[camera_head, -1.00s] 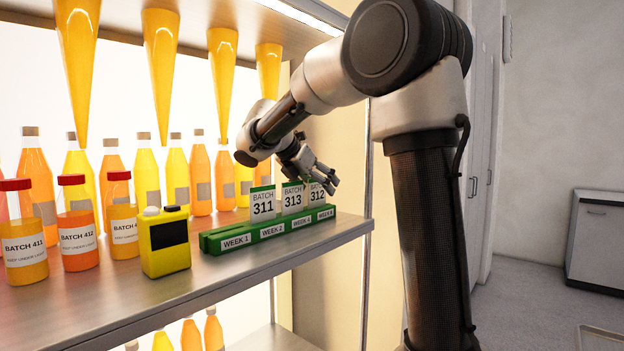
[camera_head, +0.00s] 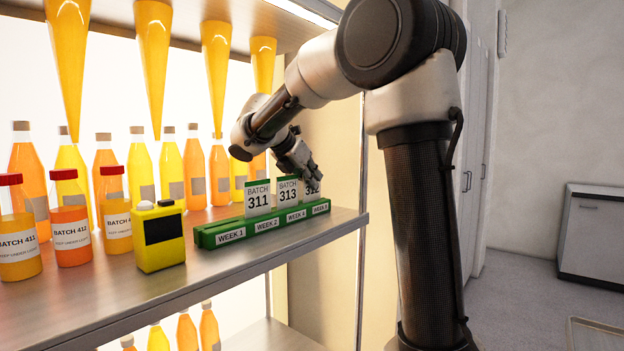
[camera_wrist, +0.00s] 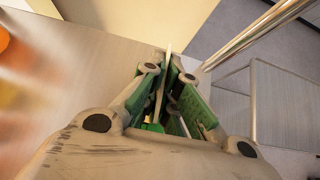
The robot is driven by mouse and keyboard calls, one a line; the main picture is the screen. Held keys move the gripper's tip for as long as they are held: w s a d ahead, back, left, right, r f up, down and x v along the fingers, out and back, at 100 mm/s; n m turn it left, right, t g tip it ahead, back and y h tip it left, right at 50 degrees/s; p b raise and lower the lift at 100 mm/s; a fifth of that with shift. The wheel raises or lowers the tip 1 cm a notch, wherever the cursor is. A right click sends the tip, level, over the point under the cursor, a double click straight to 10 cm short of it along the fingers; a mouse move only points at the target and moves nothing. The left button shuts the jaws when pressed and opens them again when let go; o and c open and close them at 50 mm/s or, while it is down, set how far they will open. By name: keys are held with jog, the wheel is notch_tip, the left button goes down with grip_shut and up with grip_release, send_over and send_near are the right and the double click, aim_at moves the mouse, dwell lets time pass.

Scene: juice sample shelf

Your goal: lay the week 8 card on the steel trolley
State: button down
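A green rack (camera_head: 222,241) on the shelf has slots labelled week 1, week 2, week 4 and one right-end label too small to read surely. The white card in that end slot, batch 312 (camera_head: 312,187), stands upright, its top covered by my gripper. My gripper (camera_head: 308,172) is over that card. In the wrist view my gripper (camera_wrist: 169,74) has its fingers apart, with a thin card edge (camera_wrist: 167,58) between them. A pale-rimmed flat thing (camera_head: 596,334) at the lower right may be the steel trolley; I cannot tell.
Cards batch 311 (camera_head: 257,200) and batch 313 (camera_head: 287,192) stand close left of my gripper. A yellow device (camera_head: 160,240) and red-capped bottles (camera_head: 71,222) stand further left on the metal shelf (camera_head: 190,291). A grey cabinet (camera_head: 592,235) stands by the wall, with open floor before it.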

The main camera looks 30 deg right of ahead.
jog(key=shift+r, duration=0.7)
dwell(0.6)
jog(key=shift+r, duration=1.75)
